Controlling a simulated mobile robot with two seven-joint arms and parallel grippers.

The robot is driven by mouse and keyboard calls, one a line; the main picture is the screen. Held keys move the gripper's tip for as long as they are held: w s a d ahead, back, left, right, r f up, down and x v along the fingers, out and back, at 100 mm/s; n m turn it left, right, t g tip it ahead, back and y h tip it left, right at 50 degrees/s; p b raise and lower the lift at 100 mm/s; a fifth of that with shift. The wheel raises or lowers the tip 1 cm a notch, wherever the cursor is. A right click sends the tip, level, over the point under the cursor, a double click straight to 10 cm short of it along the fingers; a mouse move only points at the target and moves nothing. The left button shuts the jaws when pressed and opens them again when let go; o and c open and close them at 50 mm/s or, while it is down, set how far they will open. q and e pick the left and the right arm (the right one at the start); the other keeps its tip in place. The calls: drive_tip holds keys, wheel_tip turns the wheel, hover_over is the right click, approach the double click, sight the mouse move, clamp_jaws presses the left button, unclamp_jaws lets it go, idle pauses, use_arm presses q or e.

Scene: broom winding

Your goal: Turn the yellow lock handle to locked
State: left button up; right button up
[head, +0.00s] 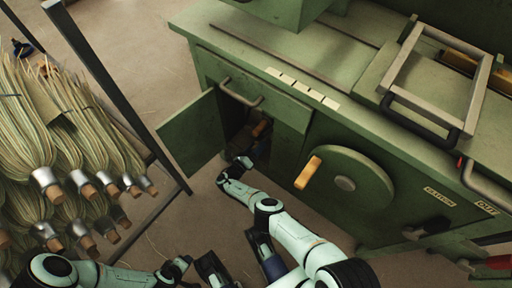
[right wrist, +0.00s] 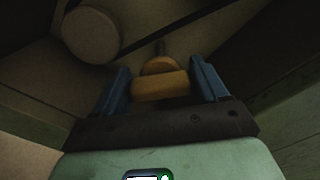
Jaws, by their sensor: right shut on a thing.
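In the right wrist view, a yellow handle (right wrist: 160,86) with a rounded top sits between the two blue fingers of my right gripper (right wrist: 162,88). The gripper is shut on it. In the head view my right arm reaches to the open cabinet in the green machine, and the right gripper (head: 260,145) is at the opening. Its fingertips and the handle are mostly hidden in shadow there. My left arm comes in low at the left. Its gripper (head: 190,268) is near the bottom edge, and its jaws cannot be read clearly.
The green cabinet door (head: 192,140) stands open to the left. A round green wheel (head: 350,205) with a yellow crank grip (head: 307,173) is right of the opening. A rack with broom bundles (head: 60,130) stands at the left. Bare floor (head: 140,60) lies between rack and machine.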

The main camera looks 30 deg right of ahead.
drive_tip(key=n, duration=0.5)
drive_tip(key=shift+f+n, duration=0.15)
drive_tip(key=shift+n, duration=0.25)
idle(0.3)
drive_tip(key=o, duration=1)
drive_tip(key=shift+a, duration=0.1)
